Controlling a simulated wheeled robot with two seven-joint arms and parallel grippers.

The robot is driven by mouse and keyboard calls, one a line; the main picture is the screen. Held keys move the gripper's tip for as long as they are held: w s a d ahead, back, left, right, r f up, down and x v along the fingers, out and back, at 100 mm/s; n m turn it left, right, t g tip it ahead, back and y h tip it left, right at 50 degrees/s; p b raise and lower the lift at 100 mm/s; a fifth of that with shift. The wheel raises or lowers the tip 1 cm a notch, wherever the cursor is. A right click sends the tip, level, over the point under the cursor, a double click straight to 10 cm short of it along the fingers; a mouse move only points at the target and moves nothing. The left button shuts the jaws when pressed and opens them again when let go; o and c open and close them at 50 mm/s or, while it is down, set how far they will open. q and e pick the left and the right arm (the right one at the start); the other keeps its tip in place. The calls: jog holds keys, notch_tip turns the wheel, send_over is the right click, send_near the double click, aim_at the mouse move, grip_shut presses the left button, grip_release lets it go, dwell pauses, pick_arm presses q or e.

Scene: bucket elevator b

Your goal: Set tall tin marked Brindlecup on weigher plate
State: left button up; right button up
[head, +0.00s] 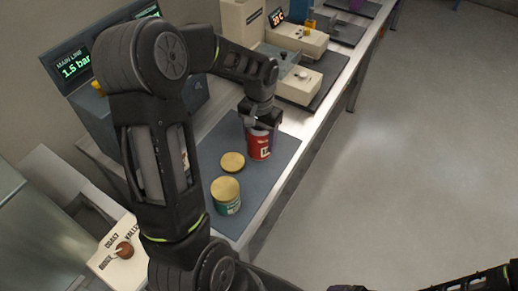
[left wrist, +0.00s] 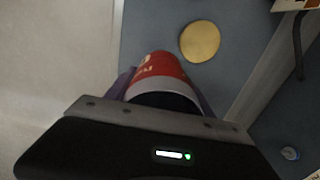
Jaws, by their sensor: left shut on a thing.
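My left gripper (head: 262,118) is shut on a red tin (head: 259,145) with a white mark, and holds it from above over the dark mat (head: 270,176). In the left wrist view the red tin (left wrist: 160,68) shows between the fingers. Its lettering is too small to read, and I cannot tell whether its base touches the mat. I cannot surely pick out the weigher plate.
A box with a "MAIN LINE 1.5 bar" display (head: 78,68) is at the left. A knob (head: 124,250) sits on a labelled panel at lower left. The floor at right is clear.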

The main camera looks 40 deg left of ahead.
aim_at(260, 147)
pick_arm(q)
jog(key=shift+f+b, duration=1.3)
jog(key=shift+f, duration=0.6)
jog(key=shift+f, duration=0.15)
jog(key=o, duration=1.2)
jog(key=shift+r+p, duration=3.3)
jog(key=shift+r, duration=2.9)
